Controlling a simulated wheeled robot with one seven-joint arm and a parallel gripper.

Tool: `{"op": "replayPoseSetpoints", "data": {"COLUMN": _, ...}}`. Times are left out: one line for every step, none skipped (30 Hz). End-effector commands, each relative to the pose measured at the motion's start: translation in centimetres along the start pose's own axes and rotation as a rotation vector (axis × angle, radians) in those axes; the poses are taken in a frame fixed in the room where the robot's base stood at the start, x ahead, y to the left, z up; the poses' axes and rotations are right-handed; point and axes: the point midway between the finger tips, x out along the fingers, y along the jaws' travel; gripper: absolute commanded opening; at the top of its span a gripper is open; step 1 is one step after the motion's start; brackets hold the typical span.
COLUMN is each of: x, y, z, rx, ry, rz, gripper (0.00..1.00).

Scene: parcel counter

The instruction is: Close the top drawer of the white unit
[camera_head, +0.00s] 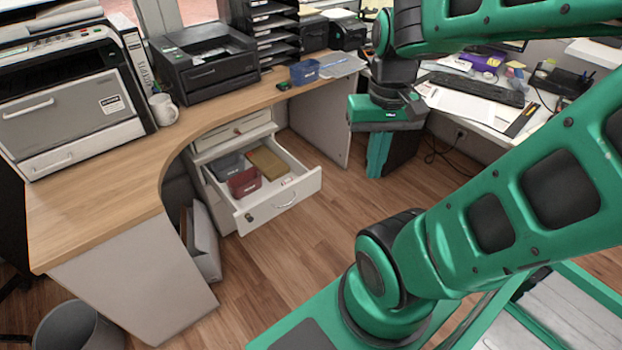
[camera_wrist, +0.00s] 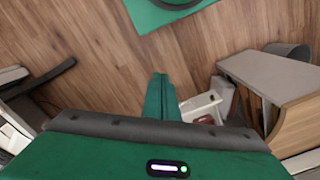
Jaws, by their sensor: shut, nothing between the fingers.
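The white unit (camera_head: 200,160) stands under the wooden desk. Its uppermost front (camera_head: 232,133), with a small handle, looks shut or nearly so. Below it an open drawer (camera_head: 285,200) is pulled far out, with a handle on its front. In it lie a red box (camera_head: 244,182), a grey-blue box (camera_head: 228,165) and a tan box (camera_head: 267,163). My gripper (camera_head: 377,165) is shut and empty, pointing down, to the right of the open drawer and apart from it. In the wrist view the shut fingers (camera_wrist: 160,88) are left of the drawer's corner (camera_wrist: 203,105).
The desk (camera_head: 130,170) carries a printer (camera_head: 205,65), a mug (camera_head: 163,109) and a blue box (camera_head: 305,72). A grey bin (camera_head: 78,328) stands at lower left. The wooden floor (camera_head: 290,265) in front of the drawer is clear.

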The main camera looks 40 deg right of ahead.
Motion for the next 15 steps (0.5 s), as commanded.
{"op": "replayPoseSetpoints", "data": {"x": -0.3, "y": 0.4, "z": 0.7, "rx": -0.001, "ry": 0.007, "rz": -0.004, "gripper": 0.0}}
{"op": "replayPoseSetpoints", "data": {"x": -0.3, "y": 0.6, "z": 0.8, "rx": 0.0, "ry": 0.013, "rz": -0.006, "gripper": 0.0}}
{"op": "replayPoseSetpoints", "data": {"x": -0.2, "y": 0.6, "z": 0.6, "rx": 0.001, "ry": 0.015, "rz": -0.005, "gripper": 0.0}}
{"op": "replayPoseSetpoints", "data": {"x": 0.0, "y": 0.6, "z": 0.3, "rx": 0.002, "ry": 0.017, "rz": -0.003, "gripper": 0.0}}
{"op": "replayPoseSetpoints", "data": {"x": 0.2, "y": 0.5, "z": -0.2, "rx": 0.002, "ry": 0.02, "rz": -0.001, "gripper": 0.0}}
{"op": "replayPoseSetpoints", "data": {"x": 0.6, "y": 0.4, "z": -1.0, "rx": 0.0, "ry": 0.024, "rz": 0.002, "gripper": 0.0}}
{"op": "replayPoseSetpoints", "data": {"x": 1.0, "y": 0.4, "z": -1.7, "rx": 0.0, "ry": 0.027, "rz": 0.004, "gripper": 0.0}}
{"op": "replayPoseSetpoints", "data": {"x": 1.5, "y": 0.2, "z": -2.4, "rx": 0.0, "ry": 0.032, "rz": 0.004, "gripper": 0.0}}
{"op": "replayPoseSetpoints", "data": {"x": 2.1, "y": 0.1, "z": -3.4, "rx": 0.001, "ry": 0.039, "rz": 0.004, "gripper": 0.0}}
{"op": "replayPoseSetpoints", "data": {"x": 2.7, "y": 0.0, "z": -4.2, "rx": 0.002, "ry": 0.045, "rz": 0.002, "gripper": 0.0}}
{"op": "replayPoseSetpoints", "data": {"x": 3.3, "y": -0.2, "z": -5.0, "rx": 0.003, "ry": 0.051, "rz": -0.001, "gripper": 0.0}}
{"op": "replayPoseSetpoints", "data": {"x": 4.2, "y": -0.4, "z": -6.2, "rx": 0.005, "ry": 0.06, "rz": -0.007, "gripper": 0.0}}
{"op": "replayPoseSetpoints", "data": {"x": 4.9, "y": -0.5, "z": -7.0, "rx": 0.007, "ry": 0.066, "rz": -0.014, "gripper": 0.0}}
{"op": "replayPoseSetpoints", "data": {"x": 5.6, "y": -0.7, "z": -7.8, "rx": 0.01, "ry": 0.072, "rz": -0.021, "gripper": 0.0}}
{"op": "replayPoseSetpoints", "data": {"x": 6.6, "y": -0.9, "z": -8.8, "rx": 0.013, "ry": 0.08, "rz": -0.032, "gripper": 0.0}}
